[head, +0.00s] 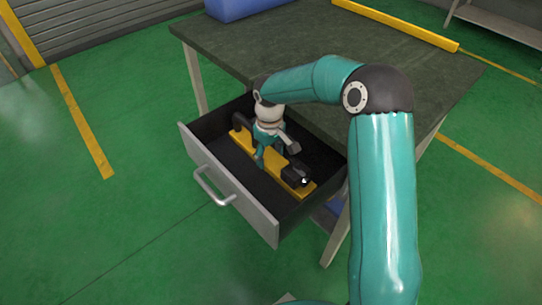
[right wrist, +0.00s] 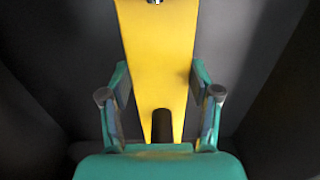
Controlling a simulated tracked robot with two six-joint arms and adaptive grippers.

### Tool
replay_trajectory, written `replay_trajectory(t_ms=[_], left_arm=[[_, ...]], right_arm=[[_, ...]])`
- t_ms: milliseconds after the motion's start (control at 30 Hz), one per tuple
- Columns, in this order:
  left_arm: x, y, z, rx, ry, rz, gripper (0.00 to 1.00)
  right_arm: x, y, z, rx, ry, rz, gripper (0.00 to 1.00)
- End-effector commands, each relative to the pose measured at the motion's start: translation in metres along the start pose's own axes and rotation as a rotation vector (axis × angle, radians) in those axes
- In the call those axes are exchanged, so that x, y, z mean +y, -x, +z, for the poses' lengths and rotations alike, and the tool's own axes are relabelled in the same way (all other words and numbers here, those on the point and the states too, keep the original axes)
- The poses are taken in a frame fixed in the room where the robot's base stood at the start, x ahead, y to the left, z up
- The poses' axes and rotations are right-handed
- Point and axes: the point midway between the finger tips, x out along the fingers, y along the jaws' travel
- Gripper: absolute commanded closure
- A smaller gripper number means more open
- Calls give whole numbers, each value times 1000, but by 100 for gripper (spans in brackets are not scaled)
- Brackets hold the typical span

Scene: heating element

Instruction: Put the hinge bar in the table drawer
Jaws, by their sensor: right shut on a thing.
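The hinge bar (head: 279,172) is a long yellow bar with dark fittings towards its ends. It lies low inside the open table drawer (head: 236,192), roughly along the drawer's length. My right gripper (head: 274,152) reaches down into the drawer and is shut on the bar's middle. In the right wrist view the yellow bar (right wrist: 158,50) runs between the two fingers (right wrist: 160,108). I cannot tell whether the bar touches the drawer floor. My left gripper is not in view.
The drawer sticks out from a dark-topped table (head: 300,50), its metal handle (head: 213,187) facing front left. A blue box (head: 240,8) stands on the table's far side. The green floor in front is clear.

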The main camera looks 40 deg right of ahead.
Motion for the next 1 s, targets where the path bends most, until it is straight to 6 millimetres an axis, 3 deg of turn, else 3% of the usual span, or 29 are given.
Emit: replay_trajectory(t_ms=[400, 433, 567, 1000], left_arm=[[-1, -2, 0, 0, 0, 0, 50], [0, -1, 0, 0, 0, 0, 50], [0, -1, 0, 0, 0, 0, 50], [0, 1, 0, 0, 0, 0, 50]], right_arm=[[1, -5, 0, 4, -1, 1, 100], [0, -6, 0, 1, 0, 0, 33], [0, -6, 0, 1, 0, 0, 13], [1, 2, 0, 2, -1, 1, 13]])
